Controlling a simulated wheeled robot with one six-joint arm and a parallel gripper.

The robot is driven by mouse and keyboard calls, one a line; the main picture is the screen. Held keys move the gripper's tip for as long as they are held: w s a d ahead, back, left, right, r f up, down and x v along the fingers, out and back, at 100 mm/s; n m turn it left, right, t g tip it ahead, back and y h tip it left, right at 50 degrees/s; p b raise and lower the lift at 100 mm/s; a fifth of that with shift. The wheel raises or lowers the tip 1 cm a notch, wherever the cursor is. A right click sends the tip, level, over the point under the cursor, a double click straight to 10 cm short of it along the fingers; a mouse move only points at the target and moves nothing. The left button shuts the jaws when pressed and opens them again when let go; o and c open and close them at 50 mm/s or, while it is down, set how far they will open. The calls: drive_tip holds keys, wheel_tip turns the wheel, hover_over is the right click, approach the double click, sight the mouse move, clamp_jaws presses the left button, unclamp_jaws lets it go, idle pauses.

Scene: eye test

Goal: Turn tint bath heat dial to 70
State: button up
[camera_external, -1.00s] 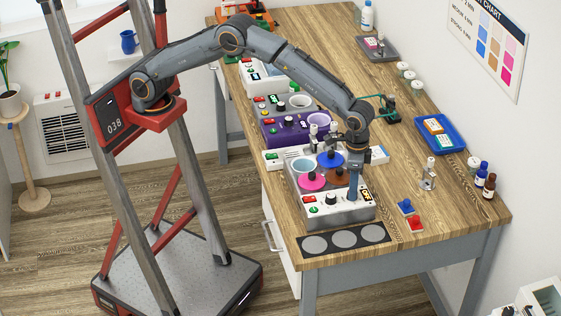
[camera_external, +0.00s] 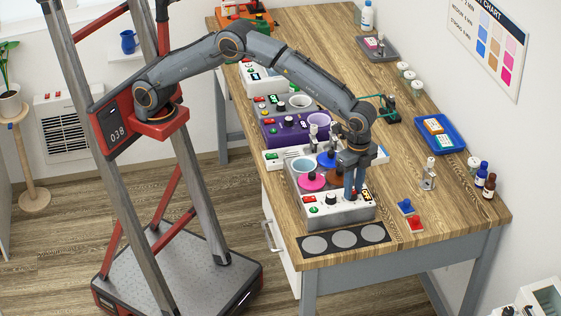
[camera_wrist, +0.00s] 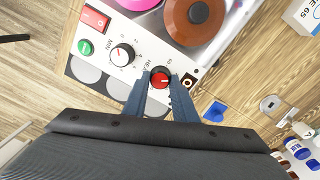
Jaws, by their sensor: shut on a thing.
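The tint bath (camera_external: 336,216) is a silver unit with round lids, at the near end of the bench. Its heat dial (camera_wrist: 160,73) is a red-topped knob on the front panel, beside printed marks and partly legible "HEAT" lettering. My gripper (camera_wrist: 159,82) points down at the panel, its two blue-grey fingers shut on the dial, one on each side. The number the dial points to is too small to read.
A black-rimmed MIN dial (camera_wrist: 122,54), a green button (camera_wrist: 85,47) and a red switch (camera_wrist: 95,18) sit left of the heat dial. A brown lid (camera_wrist: 196,18) rises just behind it.

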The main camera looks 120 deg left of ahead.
sight(354, 191)
drive_tip(key=shift+r+m, duration=0.1)
drive_tip(key=shift+m, duration=0.2)
idle(0.4)
drive_tip(key=o, duration=1)
drive_tip(key=shift+o, duration=0.2)
drive_tip(key=shift+a+r+b, duration=0.1)
drive_tip(key=shift+r+b, duration=1)
drive_tip(key=shift+r, duration=2.8)
